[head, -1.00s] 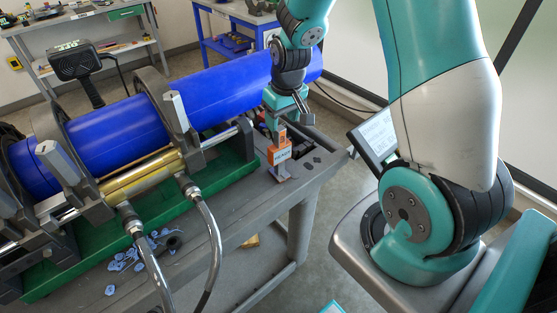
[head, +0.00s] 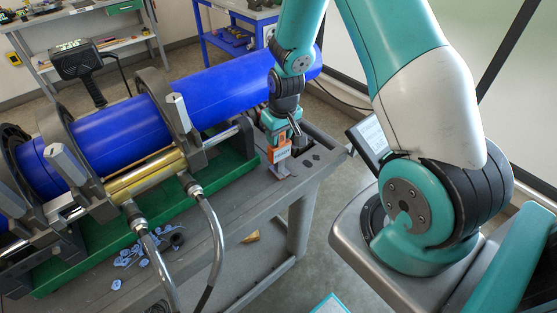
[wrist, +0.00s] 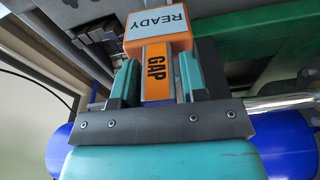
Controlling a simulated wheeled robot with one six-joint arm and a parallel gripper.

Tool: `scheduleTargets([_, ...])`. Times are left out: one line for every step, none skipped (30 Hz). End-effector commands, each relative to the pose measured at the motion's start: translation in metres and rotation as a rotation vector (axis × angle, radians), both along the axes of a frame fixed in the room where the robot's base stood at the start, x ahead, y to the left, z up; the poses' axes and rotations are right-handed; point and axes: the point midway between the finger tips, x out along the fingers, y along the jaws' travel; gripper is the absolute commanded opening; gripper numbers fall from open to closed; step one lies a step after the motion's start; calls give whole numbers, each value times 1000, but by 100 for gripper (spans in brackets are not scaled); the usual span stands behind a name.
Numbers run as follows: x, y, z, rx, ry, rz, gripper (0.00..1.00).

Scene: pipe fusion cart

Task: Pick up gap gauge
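The gap gauge (head: 278,154) is orange with a grey block, and stands on the grey cart top right of the pipe clamp. In the wrist view the gauge (wrist: 158,70) shows a "READY" block at its far end and a "GAP" label on its stem. My gripper (head: 276,136) is low over it. In the wrist view my gripper (wrist: 159,80) has its two teal fingers on either side of the stem, with what look like narrow gaps. Contact is hard to make out. The gauge's foot is partly hidden.
A large blue pipe (head: 225,90) lies in the clamps just left of my gripper. A black handheld device (head: 82,64) stands behind. Hoses (head: 214,235) loop over the cart's front. Blue shavings (head: 135,250) lie on the cart. A screen (head: 371,140) is at right.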

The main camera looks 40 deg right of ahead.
Motion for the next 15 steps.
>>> scheduleTargets([0, 0, 0, 0, 0, 0, 28])
scheduleTargets([0, 0, 0, 0, 0, 0, 21])
scheduleTargets([0, 0, 0, 0, 0, 0, 12])
scheduleTargets([0, 0, 0, 0, 0, 0, 5])
scheduleTargets([0, 0, 0, 0, 0, 0, 0])
scheduleTargets([0, 0, 0, 0, 0, 0, 0])
scheduleTargets([0, 0, 0, 0, 1, 0, 0])
scheduleTargets([0, 0, 1, 0, 0, 0, 0])
scheduleTargets([0, 0, 1, 0, 0, 0, 0])
scheduleTargets([0, 0, 1, 0, 0, 0, 0])
scheduleTargets([0, 0, 1, 0, 0, 0, 0])
scheduleTargets([0, 0, 1, 0, 0, 0, 0])
scheduleTargets([0, 0, 1, 0, 0, 0, 0])
scheduleTargets([0, 0, 1, 0, 0, 0, 0])
scheduleTargets([0, 0, 2, 0, -1, 0, 0])
